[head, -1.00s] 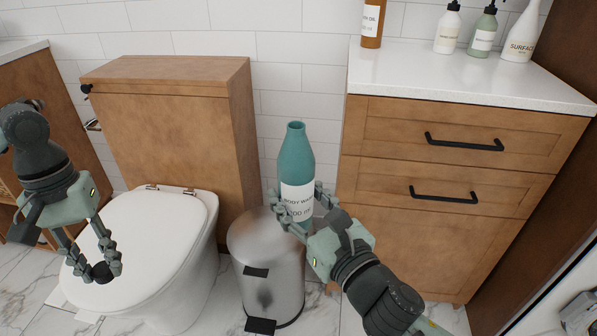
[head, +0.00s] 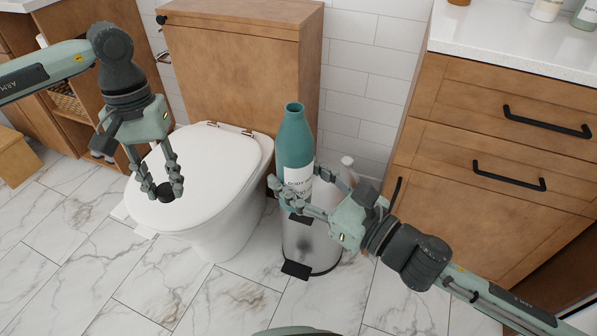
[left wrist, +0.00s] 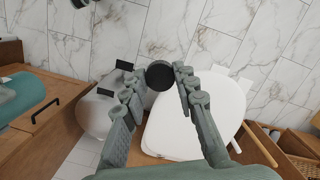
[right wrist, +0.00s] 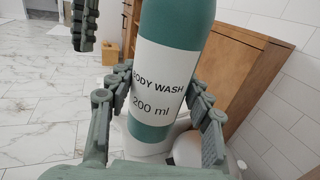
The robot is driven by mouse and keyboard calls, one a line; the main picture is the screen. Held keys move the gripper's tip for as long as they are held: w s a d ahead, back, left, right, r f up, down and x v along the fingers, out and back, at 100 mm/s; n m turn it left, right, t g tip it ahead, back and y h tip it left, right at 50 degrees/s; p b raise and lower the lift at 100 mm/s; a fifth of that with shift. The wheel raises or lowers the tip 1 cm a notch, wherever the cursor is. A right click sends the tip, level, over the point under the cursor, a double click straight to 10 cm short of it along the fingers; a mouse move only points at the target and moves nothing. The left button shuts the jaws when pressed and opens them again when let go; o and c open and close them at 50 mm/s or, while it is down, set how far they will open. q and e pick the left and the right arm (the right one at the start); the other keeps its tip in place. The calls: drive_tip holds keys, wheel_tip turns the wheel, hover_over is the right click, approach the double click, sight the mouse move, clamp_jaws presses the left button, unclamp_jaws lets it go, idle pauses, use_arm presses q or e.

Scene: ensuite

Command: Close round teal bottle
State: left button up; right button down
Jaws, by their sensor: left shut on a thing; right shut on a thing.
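The teal bottle (head: 296,143) has a white body-wash label and an open top with no cap. My right gripper (head: 309,190) is shut around its lower body and holds it upright above the bin; the bottle fills the middle of the right wrist view (right wrist: 172,72). My left gripper (head: 166,184) is shut on a small black round cap (head: 165,191), held in front of the toilet lid and left of the bottle, apart from it. The cap also shows between the fingertips in the left wrist view (left wrist: 160,75).
A white toilet (head: 205,165) stands behind the left gripper. A metal pedal bin (head: 308,245) is below the bottle. A wooden drawer cabinet (head: 500,140) with black handles stands at the right. The marble floor in front is clear.

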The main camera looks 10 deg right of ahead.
use_arm(q)
drive_tip(key=w+d+r, duration=0.3)
drive_tip(key=d+r, duration=0.8)
wheel_tip(320, 180, up, 13)
drive_tip(key=m, duration=0.2)
hover_over(295, 108)
drive_tip(key=shift+w+d+f, duration=0.1)
drive_tip(key=shift+f, duration=0.05)
drive_tip(key=shift+f, duration=0.1)
drive_tip(key=shift+f, duration=1.95)
drive_tip(key=shift+f, duration=0.9)
drive_tip(key=shift+f, duration=0.55)
